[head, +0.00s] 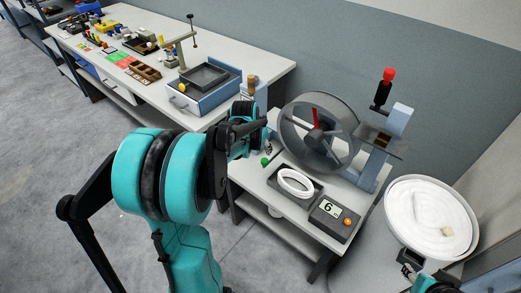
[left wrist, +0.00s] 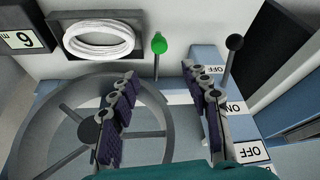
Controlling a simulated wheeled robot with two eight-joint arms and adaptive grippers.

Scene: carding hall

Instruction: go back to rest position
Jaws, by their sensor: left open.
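My left gripper (head: 266,146) is over the near end of the small machine table, beside the big wheel (head: 318,131). In the left wrist view its two dark ridged fingers (left wrist: 163,100) are spread apart with nothing between them. Beyond them stand a green-topped pin (left wrist: 158,45) and a black-knobbed lever (left wrist: 233,45) by OFF and ON labels. My right gripper (head: 411,268) shows only partly at the lower right, by the round white bin; its fingers are too small to read.
A white coil (head: 295,183) lies in a dark tray next to a display box (head: 332,212) reading 6. A round bin (head: 390,213) with white filling stands at right. A long workbench (head: 278,68) with trays and small parts is behind. Grey floor is clear at left.

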